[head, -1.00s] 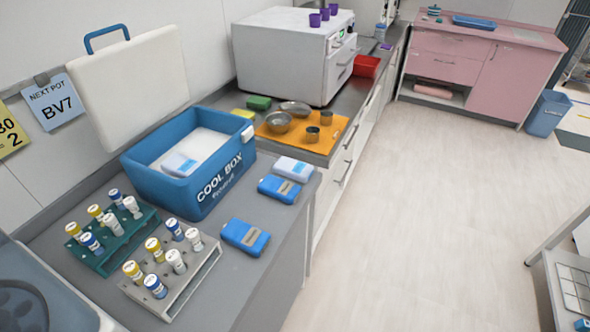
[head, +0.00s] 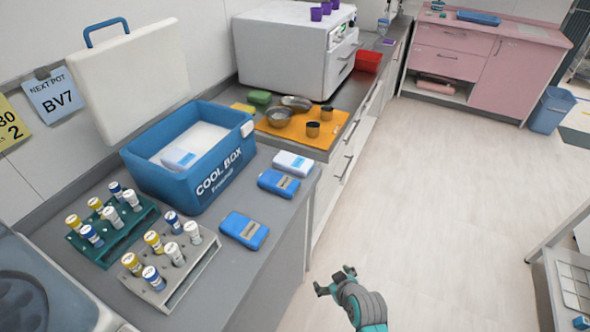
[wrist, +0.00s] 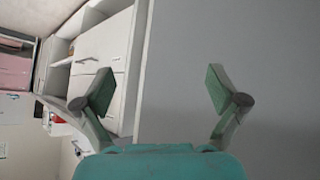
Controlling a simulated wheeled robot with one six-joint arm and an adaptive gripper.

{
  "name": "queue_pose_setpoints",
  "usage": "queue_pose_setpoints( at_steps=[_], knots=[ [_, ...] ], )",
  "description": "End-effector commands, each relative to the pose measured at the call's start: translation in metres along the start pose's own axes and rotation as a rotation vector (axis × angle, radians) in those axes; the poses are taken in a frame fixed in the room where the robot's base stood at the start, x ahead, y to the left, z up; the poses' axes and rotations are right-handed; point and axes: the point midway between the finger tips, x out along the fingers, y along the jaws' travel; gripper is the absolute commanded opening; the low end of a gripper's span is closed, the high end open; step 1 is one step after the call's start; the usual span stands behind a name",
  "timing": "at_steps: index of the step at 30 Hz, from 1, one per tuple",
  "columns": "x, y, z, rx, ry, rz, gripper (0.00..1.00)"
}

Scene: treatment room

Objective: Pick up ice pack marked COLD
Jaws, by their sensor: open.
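Two blue packs with grey labels lie on the grey counter, one near the front (head: 244,230) and one farther back (head: 278,183). A white pack (head: 293,163) lies behind them. The packs' markings are too small to read, so I cannot tell which says COLD. My gripper (head: 335,281) is open and empty, over the floor to the right of the counter. In the wrist view its fingers (wrist: 158,90) are spread before a grey panel and white drawers, with no pack between them.
A green tube rack (head: 112,238) and a grey tube rack (head: 190,278) hold capped tubes left of the front blue pack. An orange mat (head: 322,140) with metal bowls and cups lies beyond the box. The counter's right edge runs close to the packs.

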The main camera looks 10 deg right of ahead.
Motion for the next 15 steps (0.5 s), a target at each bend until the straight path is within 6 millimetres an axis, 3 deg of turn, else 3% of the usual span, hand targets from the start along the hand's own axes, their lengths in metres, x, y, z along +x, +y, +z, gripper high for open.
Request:
queue_pose_setpoints(
  at_steps=[1, 6, 15],
  knots=[
    [0.009, 0.008, -0.019, -0.014, -0.008, -0.01, 0.96],
    [0.031, 0.027, -0.069, -0.067, -0.06, -0.062, 0.96],
    [0.042, 0.065, -0.168, -0.17, -0.141, -0.158, 0.96]
  ],
)
